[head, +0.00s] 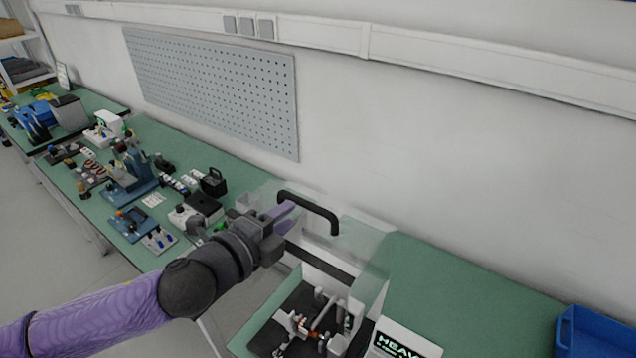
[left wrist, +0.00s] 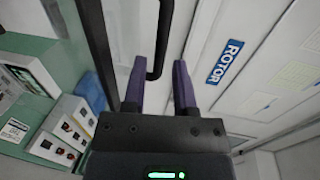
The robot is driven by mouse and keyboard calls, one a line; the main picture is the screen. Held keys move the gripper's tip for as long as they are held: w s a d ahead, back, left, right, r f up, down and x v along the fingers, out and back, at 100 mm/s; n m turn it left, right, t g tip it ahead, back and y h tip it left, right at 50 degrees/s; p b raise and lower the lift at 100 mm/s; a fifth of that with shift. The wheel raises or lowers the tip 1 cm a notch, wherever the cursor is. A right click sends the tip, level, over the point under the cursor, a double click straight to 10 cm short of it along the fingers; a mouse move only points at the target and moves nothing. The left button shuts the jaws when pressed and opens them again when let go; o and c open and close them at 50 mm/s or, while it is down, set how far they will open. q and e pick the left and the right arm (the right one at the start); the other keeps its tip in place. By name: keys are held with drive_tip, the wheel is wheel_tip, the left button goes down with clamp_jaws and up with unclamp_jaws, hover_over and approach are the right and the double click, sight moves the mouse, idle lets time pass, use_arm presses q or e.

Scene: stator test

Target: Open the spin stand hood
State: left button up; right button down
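The spin stand hood (head: 362,238) is a clear box-like cover over the spin stand, with a black bar handle (head: 322,212). The stand's dark bed (head: 275,335) with metal fixtures shows below it. I cannot tell how far the hood is raised. My left gripper (head: 288,212) is at the handle's left end, its purple fingers partly hidden by the wrist. In the left wrist view the fingers (left wrist: 160,62) are apart, and the end of the black handle (left wrist: 163,38) appears between them. Contact is not clear. My right gripper is not in view.
A panel reading "HEAVY" (head: 400,345) is at the stand's front right. A blue bin (head: 598,335) is at the far right. Tools and fixtures crowd the green bench to the left. The green top (head: 460,290) right of the hood is clear.

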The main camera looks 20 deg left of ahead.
sight(302, 206)
use_arm(q)
drive_tip(key=p+x, duration=0.1)
drive_tip(key=x, duration=0.6)
drive_tip(key=shift+w+d, duration=0.1)
drive_tip(key=shift+w, duration=0.05)
clamp_jaws()
idle(1.2)
